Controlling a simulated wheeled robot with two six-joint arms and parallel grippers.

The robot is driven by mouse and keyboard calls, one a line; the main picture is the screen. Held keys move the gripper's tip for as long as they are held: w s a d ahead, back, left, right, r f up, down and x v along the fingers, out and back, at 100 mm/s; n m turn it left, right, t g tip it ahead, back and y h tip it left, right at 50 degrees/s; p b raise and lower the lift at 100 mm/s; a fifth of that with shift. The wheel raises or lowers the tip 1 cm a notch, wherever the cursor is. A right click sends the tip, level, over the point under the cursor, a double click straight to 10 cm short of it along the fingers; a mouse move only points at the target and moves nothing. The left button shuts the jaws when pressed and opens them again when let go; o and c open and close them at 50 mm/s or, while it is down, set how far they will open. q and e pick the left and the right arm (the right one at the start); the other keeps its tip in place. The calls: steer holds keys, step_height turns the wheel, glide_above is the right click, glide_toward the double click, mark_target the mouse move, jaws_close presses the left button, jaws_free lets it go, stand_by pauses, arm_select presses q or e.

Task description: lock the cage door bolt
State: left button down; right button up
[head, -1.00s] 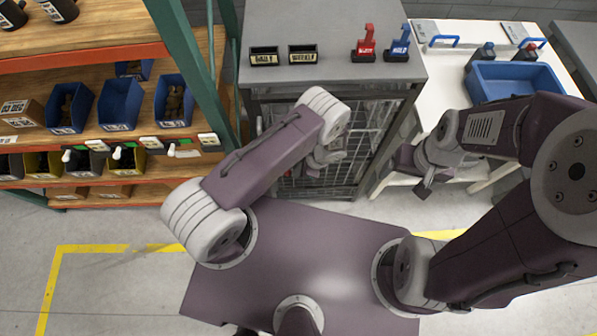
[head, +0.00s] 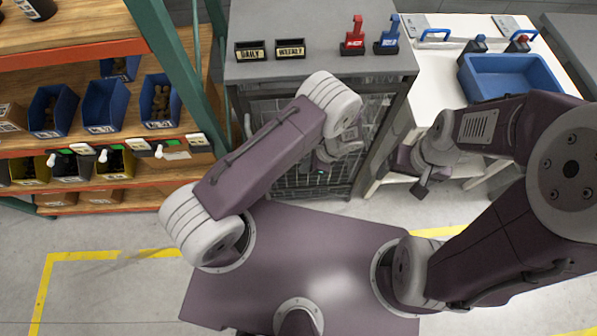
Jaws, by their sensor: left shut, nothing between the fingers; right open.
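The cage (head: 312,187) is a grey cabinet with a wire-mesh front, below a grey top in the middle of the head view. My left arm reaches across its front and hides much of the mesh door. My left gripper (head: 321,164) is at the mesh front, small and partly hidden by its own wrist; it is shut and empty. The bolt cannot be made out. A pale upright part (head: 247,125) shows at the cage's left edge; I cannot tell what it is. My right gripper (head: 421,188) is open and empty, right of the cage, by the white bench.
On the cabinet top (head: 320,68) stand two black labelled trays, a red tagged block (head: 353,38) and a blue one (head: 388,38). A shelf with bins (head: 104,105) stands close on the left. A white bench (head: 435,75) with a blue tub (head: 510,77) is at right.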

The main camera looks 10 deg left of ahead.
arm_select(q)
steer(key=v, duration=0.3)
steer(key=shift+a+r, duration=0.1)
steer(key=shift+a, duration=0.15)
arm_select(e)
steer(key=shift+s+a, duration=0.1)
steer(key=shift+a, duration=0.2)
arm_select(q)
steer(key=shift+s+d, duration=0.1)
arm_select(e)
steer(key=shift+f, duration=0.1)
